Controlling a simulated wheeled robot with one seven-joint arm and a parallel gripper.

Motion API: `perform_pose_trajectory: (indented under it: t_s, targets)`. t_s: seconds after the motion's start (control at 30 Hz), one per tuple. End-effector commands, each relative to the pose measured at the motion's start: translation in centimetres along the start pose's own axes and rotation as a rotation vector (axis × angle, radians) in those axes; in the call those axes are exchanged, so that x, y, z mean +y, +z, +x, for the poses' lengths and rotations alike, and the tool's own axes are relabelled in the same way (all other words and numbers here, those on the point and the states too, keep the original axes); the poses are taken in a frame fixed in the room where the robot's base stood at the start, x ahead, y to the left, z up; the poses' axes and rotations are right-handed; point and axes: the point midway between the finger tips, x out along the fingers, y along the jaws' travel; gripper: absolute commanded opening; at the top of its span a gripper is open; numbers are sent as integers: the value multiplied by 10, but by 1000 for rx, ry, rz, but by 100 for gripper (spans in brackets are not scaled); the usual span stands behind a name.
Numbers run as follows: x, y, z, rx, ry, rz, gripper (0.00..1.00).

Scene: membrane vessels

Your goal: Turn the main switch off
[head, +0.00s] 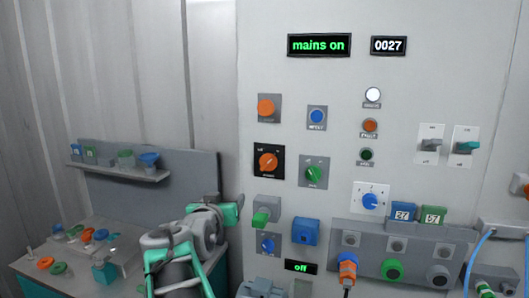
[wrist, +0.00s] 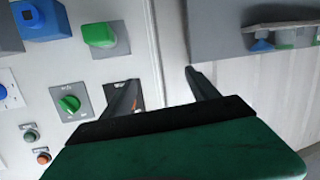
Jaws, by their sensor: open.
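The main switch appears to be the orange rotary knob (head: 268,161) on a black plate, left of centre on the grey panel; its label is too small to read surely. The display (head: 319,45) above reads "mains on" in green. In the wrist view, which is roughly upside down, the black plate (wrist: 122,88) is mostly hidden behind one finger, with a sliver of orange showing. My gripper (wrist: 163,76) is open and empty, its fingers near the panel's edge. In the head view my arm is at the lower left, apart from the knob; its fingertips are not clear.
A green rotary knob (head: 313,173) sits right of the black plate, a green lever switch (head: 261,217) below and another orange knob (head: 267,107) above. A blue box (head: 305,231) projects lower right. A shelf (head: 122,173) and bench with small coloured parts stand left.

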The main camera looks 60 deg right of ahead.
Motion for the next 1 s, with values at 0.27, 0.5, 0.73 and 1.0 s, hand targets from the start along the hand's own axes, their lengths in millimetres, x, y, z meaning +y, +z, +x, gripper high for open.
perform_pose_trajectory:
  t_s: [0.27,0.5,0.73,1.0]
  targets:
    - [95,-69,21,191,219,17,69]
    - [105,-78,64,187,219,17,69]
    - [108,-80,88,189,214,19,69]
    - [108,-79,88,190,213,19,65]
